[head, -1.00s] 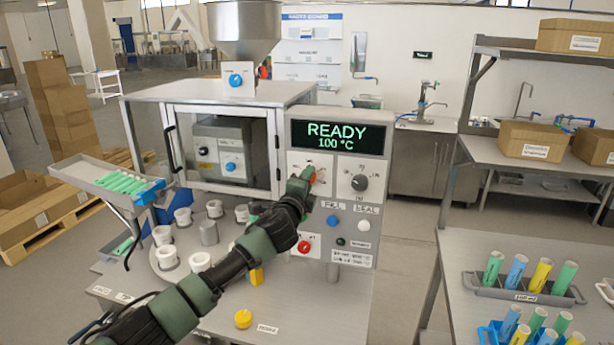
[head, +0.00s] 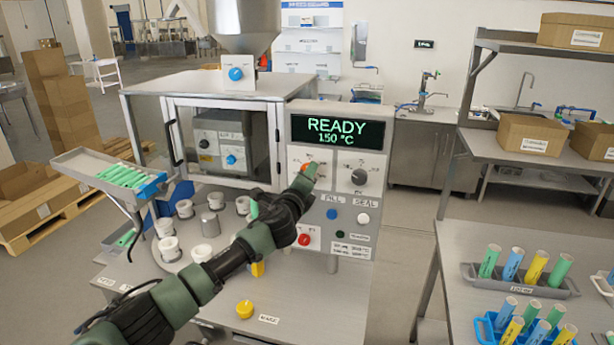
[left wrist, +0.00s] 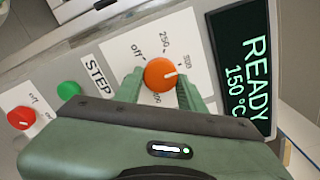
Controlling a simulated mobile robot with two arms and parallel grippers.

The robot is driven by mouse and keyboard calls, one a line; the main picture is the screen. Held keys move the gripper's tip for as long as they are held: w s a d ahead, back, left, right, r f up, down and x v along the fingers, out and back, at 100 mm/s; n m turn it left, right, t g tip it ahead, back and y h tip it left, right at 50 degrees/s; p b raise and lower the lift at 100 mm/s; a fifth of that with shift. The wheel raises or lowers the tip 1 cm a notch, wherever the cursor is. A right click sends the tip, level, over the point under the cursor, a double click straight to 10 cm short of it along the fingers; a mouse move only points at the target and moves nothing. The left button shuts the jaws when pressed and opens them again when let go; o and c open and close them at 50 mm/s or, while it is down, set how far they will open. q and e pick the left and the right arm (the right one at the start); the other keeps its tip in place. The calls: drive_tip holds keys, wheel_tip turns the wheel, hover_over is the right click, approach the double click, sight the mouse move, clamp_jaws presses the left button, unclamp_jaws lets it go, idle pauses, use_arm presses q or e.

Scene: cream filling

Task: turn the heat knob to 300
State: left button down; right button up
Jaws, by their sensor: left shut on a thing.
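The orange heat knob (left wrist: 158,74) is on a white plate of the machine's front panel, with printed marks including "off" and "250" around it. In the head view my left gripper (head: 306,180) and arm hide most of the knob. The display (head: 337,132) above reads "READY 150 °C". My right gripper is not in view.
A dark knob (head: 359,177) is right of the heat knob. Below are a blue button (head: 332,214), a white button (head: 363,218) and a red knob (head: 304,240). A turntable with white cups lies under my left arm. A table with tube racks (head: 525,283) stands at right.

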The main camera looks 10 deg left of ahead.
use_arm(q)
drive_tip(key=shift+f, duration=0.1)
drive_tip(key=c, duration=0.9)
unclamp_jaws()
drive_tip(key=shift+s+a+b, duration=0.1)
drive_tip(key=shift+s+b, duration=0.95)
drive_tip(key=shift+s, duration=2.85)
